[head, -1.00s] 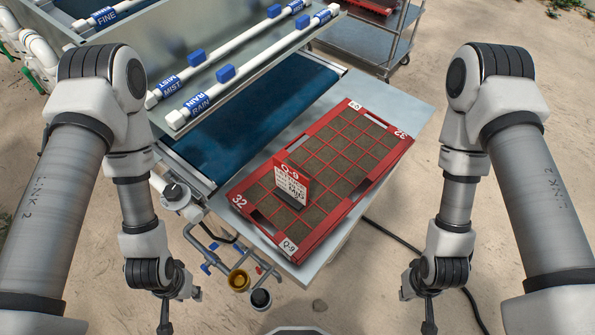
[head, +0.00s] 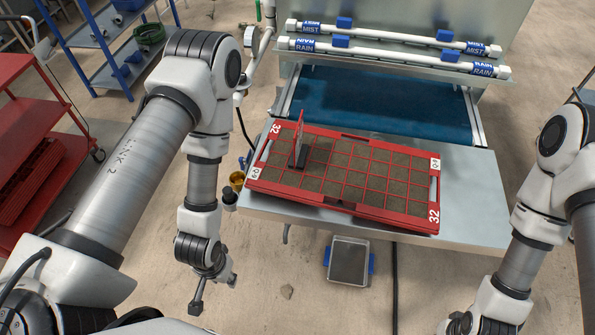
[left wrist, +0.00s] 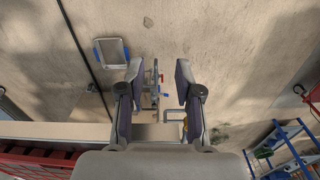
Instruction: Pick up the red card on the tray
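The red card (head: 299,128) stands upright in a dark holder (head: 299,157) on the left part of the red tray (head: 340,204). It is seen nearly edge-on, so its printed face is hardly readable. The tray holds soil-filled cells and lies on a metal table. My left gripper (head: 213,293) hangs low in front of the table, left of and well apart from the card. In the left wrist view its two fingers (left wrist: 158,82) are spread with nothing between them. My right arm is at the right, with its gripper cut off by the lower edge.
The metal table (head: 465,205) has bare room right of the tray. Behind it are a blue belt (head: 380,103) and the white MIST and RAIN pipes (head: 400,57). A small metal tray (head: 348,262) is below the front edge. A red cart (head: 40,150) and blue shelf (head: 105,45) stand left.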

